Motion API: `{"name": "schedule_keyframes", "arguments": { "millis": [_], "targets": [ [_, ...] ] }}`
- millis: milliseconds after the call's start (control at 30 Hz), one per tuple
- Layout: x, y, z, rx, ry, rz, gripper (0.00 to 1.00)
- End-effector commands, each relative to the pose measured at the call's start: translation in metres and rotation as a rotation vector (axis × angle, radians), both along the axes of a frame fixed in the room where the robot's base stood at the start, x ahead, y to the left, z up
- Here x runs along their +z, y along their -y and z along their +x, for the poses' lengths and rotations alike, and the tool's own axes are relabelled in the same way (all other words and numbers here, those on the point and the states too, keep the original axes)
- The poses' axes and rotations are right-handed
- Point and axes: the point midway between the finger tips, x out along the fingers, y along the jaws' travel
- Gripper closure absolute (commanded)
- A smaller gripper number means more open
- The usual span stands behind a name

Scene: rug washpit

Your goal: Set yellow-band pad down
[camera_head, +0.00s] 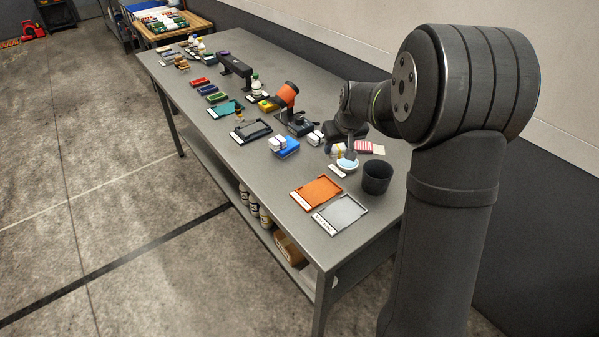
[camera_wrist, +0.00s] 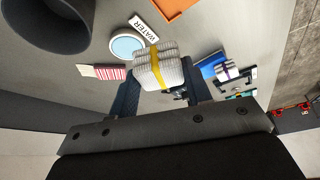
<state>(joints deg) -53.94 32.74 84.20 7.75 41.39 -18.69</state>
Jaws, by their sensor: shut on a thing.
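The yellow-band pad (camera_wrist: 160,68), a white ribbed bundle with a yellow strap, is between the two fingers of my gripper (camera_wrist: 162,95) in the wrist view. My gripper is shut on it. The round water dish (camera_wrist: 126,45) with light blue water shows beyond the pad, beside a WATER label (camera_wrist: 150,28). In the head view my gripper (camera_head: 349,150) is low over the table near the dish (camera_head: 347,164), and the pad is partly hidden by it. I cannot tell whether the pad touches the table.
A dark cup (camera_head: 377,178) stands right of the dish. An orange tray (camera_head: 316,192) and a grey tray (camera_head: 340,213) lie near the table's front edge. A red-striped cloth (camera_head: 368,147) is behind. A blue tray (camera_head: 287,147) with white pads sits to the left.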

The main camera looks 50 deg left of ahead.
Motion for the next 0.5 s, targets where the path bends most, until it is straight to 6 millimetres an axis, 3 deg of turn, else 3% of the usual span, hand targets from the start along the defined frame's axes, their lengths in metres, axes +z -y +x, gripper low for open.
{"name": "schedule_keyframes", "arguments": {
  "millis": [500],
  "targets": [
    [-0.061,-0.084,-0.056,-0.003,-0.001,0.000,0.77]
  ]
}}
